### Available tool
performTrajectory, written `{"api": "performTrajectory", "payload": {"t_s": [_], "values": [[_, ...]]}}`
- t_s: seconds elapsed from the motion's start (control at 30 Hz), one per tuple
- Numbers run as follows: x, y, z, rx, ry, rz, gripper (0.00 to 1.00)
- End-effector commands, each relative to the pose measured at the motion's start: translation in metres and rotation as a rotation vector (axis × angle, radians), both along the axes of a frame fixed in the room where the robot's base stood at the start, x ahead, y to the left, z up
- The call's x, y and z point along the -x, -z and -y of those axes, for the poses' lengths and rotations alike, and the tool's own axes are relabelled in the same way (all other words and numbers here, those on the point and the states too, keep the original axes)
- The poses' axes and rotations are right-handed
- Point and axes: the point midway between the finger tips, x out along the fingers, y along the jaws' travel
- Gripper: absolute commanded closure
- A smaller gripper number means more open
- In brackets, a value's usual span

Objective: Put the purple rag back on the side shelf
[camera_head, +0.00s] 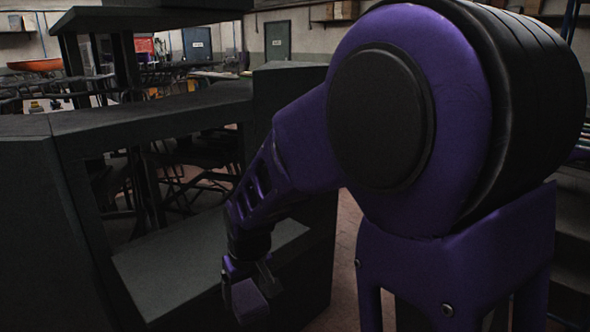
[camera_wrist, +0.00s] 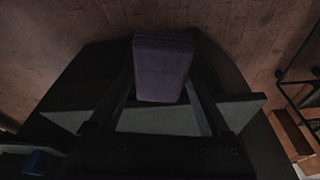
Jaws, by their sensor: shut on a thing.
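The purple rag (camera_head: 249,302) is a small block-like bundle in my gripper (camera_head: 246,280), low in the middle of the head view. The wrist view also shows the rag (camera_wrist: 163,68), with the fingers of my gripper (camera_wrist: 162,85) shut on its two sides. A flat grey shelf (camera_head: 165,268) juts from the dark machine, to the left of my gripper in the head view. A grey board, which looks like this shelf (camera_wrist: 230,107), lies below the fingers in the wrist view. The rag's far end reaches past the board's edge there. Height above the shelf is unclear.
The dark machine frame (camera_head: 150,118) with its open window stands close on the left. A dark upright block (camera_head: 285,92) stands behind my forearm. Brick floor (camera_head: 345,245) shows between the machine and my arm. In the wrist view, a rack (camera_wrist: 296,90) stands at the right.

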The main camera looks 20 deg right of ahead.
Motion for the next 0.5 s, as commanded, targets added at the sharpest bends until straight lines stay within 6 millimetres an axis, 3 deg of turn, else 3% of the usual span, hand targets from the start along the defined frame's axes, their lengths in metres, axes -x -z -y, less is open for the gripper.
{"api": "performTrajectory", "payload": {"t_s": [0.03, 0.2, 0.3, 0.5], "values": [[0.001, 0.018, 0.028, 0.002, 0.052, -0.01, 0.71], [0.001, 0.067, 0.105, 0.0, 0.18, -0.009, 0.71], [0.0, 0.086, 0.136, 0.0, 0.23, -0.005, 0.71], [-0.001, 0.112, 0.176, 0.0, 0.296, -0.004, 0.71]]}}
